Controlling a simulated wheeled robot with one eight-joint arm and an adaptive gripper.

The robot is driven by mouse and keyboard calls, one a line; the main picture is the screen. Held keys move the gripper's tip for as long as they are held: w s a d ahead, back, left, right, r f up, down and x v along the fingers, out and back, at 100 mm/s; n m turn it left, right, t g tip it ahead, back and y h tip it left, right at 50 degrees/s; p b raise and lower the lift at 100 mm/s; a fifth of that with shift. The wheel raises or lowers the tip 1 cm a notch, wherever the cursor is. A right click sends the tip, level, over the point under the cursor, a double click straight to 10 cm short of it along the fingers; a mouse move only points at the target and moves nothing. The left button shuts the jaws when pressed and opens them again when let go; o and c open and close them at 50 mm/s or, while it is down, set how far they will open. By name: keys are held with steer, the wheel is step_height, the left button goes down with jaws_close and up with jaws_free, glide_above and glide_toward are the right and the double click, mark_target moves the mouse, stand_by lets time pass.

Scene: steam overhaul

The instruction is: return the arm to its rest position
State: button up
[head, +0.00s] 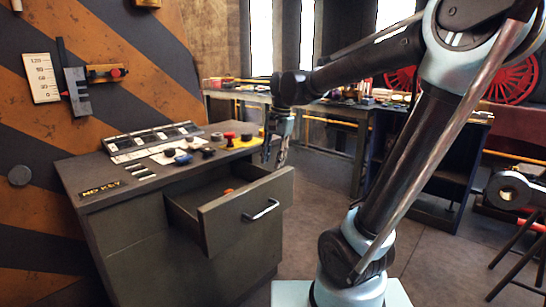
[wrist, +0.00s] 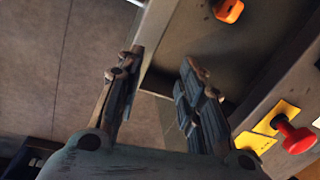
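My arm (head: 420,150) rises from its base at the lower right and reaches left across the picture. My gripper (head: 273,158) hangs at its end, pointing down near the back right corner of the open drawer (head: 247,213). In the wrist view my gripper (wrist: 160,65) has its two fingers apart, with nothing between them. Past the fingertips are the drawer's edge and the floor. An orange object (wrist: 228,10) lies inside the drawer, and it also shows in the head view (head: 229,191).
The grey cabinet (head: 180,250) stands left with its drawer pulled out. Its top holds a blue knob (head: 182,158), a red-handled piece (wrist: 295,138) on yellow and several dark parts. A striped wall is behind it. A cluttered bench (head: 350,108) stands behind; floor between is clear.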

steer(key=s+d+f+n+t+h, duration=0.1)
steer(key=s+d+f+n, duration=0.2)
steer(key=s+d+f, duration=0.5)
steer(key=s+d+f+n, duration=0.2)
steer(key=s+d+f, duration=0.5)
steer(key=d, duration=0.5)
steer(key=shift+s+d+f+n+t+h, duration=0.2)
steer(key=shift+s+f+n+t+h, duration=0.2)
steer(key=shift+s, duration=0.4)
steer(key=shift+w+f, duration=0.15)
steer(key=shift+w, duration=0.35)
